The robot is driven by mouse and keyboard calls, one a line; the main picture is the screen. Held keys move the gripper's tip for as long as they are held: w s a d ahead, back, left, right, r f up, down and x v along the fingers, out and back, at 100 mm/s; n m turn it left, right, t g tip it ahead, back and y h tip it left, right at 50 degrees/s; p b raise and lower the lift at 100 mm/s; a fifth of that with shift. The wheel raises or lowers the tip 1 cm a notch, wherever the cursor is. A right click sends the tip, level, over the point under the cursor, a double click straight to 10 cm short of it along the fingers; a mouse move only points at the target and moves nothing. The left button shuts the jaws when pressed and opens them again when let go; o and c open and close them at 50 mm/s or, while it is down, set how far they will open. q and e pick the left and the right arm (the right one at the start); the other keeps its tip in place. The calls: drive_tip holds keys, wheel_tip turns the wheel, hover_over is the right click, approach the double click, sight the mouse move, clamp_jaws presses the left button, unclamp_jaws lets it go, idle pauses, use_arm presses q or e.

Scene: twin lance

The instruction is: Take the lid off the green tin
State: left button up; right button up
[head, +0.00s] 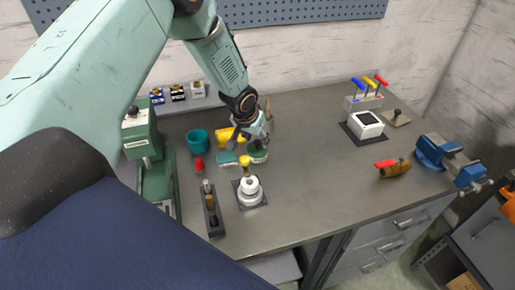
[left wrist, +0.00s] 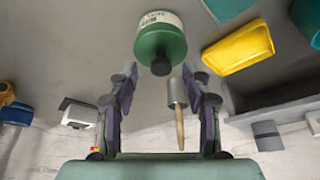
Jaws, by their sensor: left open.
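The green tin (head: 258,155) stands on the grey bench, partly covered by my left gripper (head: 251,142) in the head view. In the left wrist view the tin (left wrist: 150,20) shows a pale label, and its green lid (left wrist: 160,42) with a dark round knob (left wrist: 161,66) faces the camera. The lid is on the tin. My left gripper (left wrist: 160,76) is open, its two fingers spread on either side of the knob's line. The knob appears just beyond the fingertips, and I see no contact. My right gripper is not in view.
A brush-like tool (left wrist: 177,95) with a metal collar stands close by. A blue vise (head: 448,158) is far right. The bench middle (head: 315,165) is clear.

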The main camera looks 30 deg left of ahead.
use_arm(q)
drive_tip(key=shift+a+f+b, duration=0.1)
drive_tip(key=shift+f+b, duration=0.3)
drive_tip(key=shift+f, duration=0.35)
drive_tip(key=shift+w+f, duration=0.2)
drive_tip(key=shift+w, duration=0.15)
drive_tip(key=shift+s+r, duration=0.2)
drive_tip(key=c, duration=0.4)
drive_tip(key=shift+w, duration=0.1)
clamp_jaws()
